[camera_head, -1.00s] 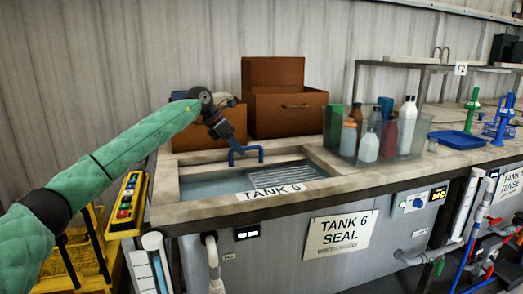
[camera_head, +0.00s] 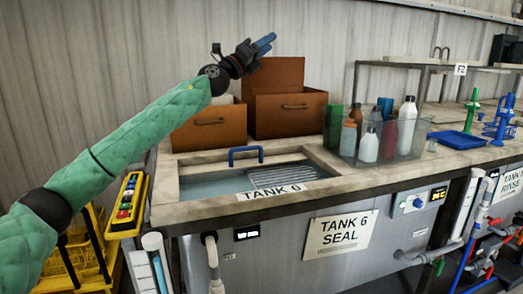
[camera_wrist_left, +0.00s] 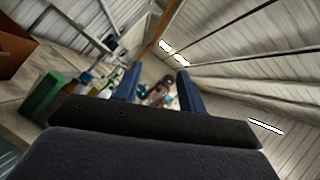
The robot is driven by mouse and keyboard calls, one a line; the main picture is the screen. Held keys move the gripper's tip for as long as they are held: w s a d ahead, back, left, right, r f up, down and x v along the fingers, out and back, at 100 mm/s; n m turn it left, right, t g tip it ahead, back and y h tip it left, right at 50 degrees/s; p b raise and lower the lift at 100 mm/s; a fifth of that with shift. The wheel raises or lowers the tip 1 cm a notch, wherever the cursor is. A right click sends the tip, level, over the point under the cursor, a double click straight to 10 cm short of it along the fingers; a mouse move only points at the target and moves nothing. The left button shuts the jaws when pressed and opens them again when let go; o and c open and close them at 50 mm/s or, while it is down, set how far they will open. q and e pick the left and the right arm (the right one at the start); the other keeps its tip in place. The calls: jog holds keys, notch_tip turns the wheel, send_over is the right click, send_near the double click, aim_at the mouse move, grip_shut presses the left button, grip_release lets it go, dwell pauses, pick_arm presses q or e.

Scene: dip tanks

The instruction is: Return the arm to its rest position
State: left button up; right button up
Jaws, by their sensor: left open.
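My left arm, in a green quilted sleeve, comes in from the left in the head view. Its left gripper (camera_head: 264,42) is raised above the brown boxes, with its blue fingers pointing up and to the right. In the left wrist view the two blue fingers (camera_wrist_left: 157,92) stand apart with nothing between them. The blue handle (camera_head: 246,150) stands at the back of the tank 6 basin (camera_head: 215,187), apart from the gripper. My right gripper is not in view.
Brown boxes (camera_head: 290,112) stand behind the tank. A clear bin (camera_head: 415,140) of bottles is right of it. A yellow control box (camera_head: 127,203) hangs at the left front. A blue tray (camera_head: 458,140) lies further right. The air above the tank is clear.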

pick_arm(q)
jog(key=s+a+r+n+t+y, duration=0.35)
jog(key=s+r+n+t, duration=0.2)
jog(key=n+t, duration=0.35)
jog(key=s+a+f+n+t+y, duration=0.1)
jog(key=a+f+n+t+y, duration=0.25)
jog(key=n+y, duration=1.05)
jog(key=s+a+f+n+g, duration=0.2)
jog(key=s+f+n+g, duration=0.4)
jog(key=f, duration=1.1)
jog(key=s+a+f+n+g+y, duration=0.1)
jog(key=s+a+f+n+g, duration=0.2)
jog(key=s+f, duration=1)
jog(key=s+a+f+n+g, duration=0.25)
jog(key=f+g, duration=0.35)
jog(key=f, duration=1.6)
jog(key=s+a+f+n+g, duration=0.2)
jog(key=s+f+g, duration=0.7)
jog(key=s+f, duration=2.3)
jog(key=s+n, duration=0.1)
jog(key=s, duration=0.1)
jog(key=shift+s+f, duration=0.35)
jog(key=shift+s, duration=0.05)
